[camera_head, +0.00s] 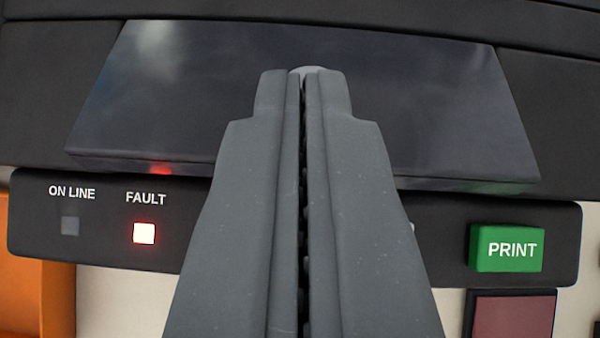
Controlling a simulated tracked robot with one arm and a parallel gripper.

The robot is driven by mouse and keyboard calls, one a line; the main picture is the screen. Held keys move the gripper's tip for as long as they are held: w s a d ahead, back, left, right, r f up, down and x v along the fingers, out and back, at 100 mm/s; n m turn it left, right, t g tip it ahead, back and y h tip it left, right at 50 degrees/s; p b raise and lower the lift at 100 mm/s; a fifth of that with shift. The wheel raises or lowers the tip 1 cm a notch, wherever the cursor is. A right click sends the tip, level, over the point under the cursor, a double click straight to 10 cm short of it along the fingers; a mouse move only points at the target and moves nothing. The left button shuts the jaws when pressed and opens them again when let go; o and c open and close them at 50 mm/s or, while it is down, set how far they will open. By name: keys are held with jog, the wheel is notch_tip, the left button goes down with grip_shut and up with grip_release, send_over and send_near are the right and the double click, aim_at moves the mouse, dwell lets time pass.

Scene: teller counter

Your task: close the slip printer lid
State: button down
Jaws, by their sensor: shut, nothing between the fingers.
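The slip printer lid (420,110) is a dark, glossy panel with a bevelled front edge, seen from above in the head camera view. It lies in the dark printer body (40,90). My gripper (306,75) is shut and empty, with its fingertips over the middle of the lid near its far edge. I cannot tell whether the tips touch it. The fingers hide the middle of the lid's front edge. Whether the lid sits flush is not clear. The FAULT light (144,233) glows red-white and the ON LINE light (70,225) is dark.
The front panel (440,250) carries a green PRINT button (507,249) at the right. A dark red pad (512,315) lies below it. An orange object (30,285) stands at the lower left. The pale surface between is partly hidden by my fingers.

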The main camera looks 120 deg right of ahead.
jog(key=shift+s+d+f, duration=0.4)
jog(key=shift+d+f, duration=0.05)
jog(key=shift+f, duration=0.1)
jog(key=p+v, duration=0.2)
jog(key=v, duration=1.3)
jog(key=shift+w, duration=0.5)
jog(key=s+a+r+n+t+y+p, duration=0.1)
jog(key=a+r+n+t+p, duration=0.15)
jog(key=a+r, duration=0.4)
jog(key=s+a+r+n+t+p, duration=0.1)
jog(key=a+r+n+t+p, duration=0.15)
jog(key=r, duration=0.75)
jog(key=s+a+r+n+t+y+p, duration=0.1)
jog(key=a+r+n+t+p, duration=0.15)
jog(key=a+r, duration=0.4)
jog(key=s+a+r+n+t+y+p, duration=0.2)
jog(key=s+a+r+n+p, duration=0.1)
jog(key=r, duration=0.5)
jog(key=s+a+r+n+t+y+p, duration=0.2)
jog(key=s+a+r+n+t+p, duration=0.1)
jog(key=s+a+r, duration=0.3)
jog(key=s+a+r+n+t+y+p, duration=0.2)
jog(key=a+r, duration=0.5)
jog(key=r, duration=0.4)
jog(key=s+n+p, duration=0.1)
jog(key=s+p, duration=0.1)
jog(key=s, duration=0.1)
jog(key=shift+a+n+y, duration=0.2)
jog(key=shift+n+y, duration=0.15)
jog(key=shift+y, duration=0.05)
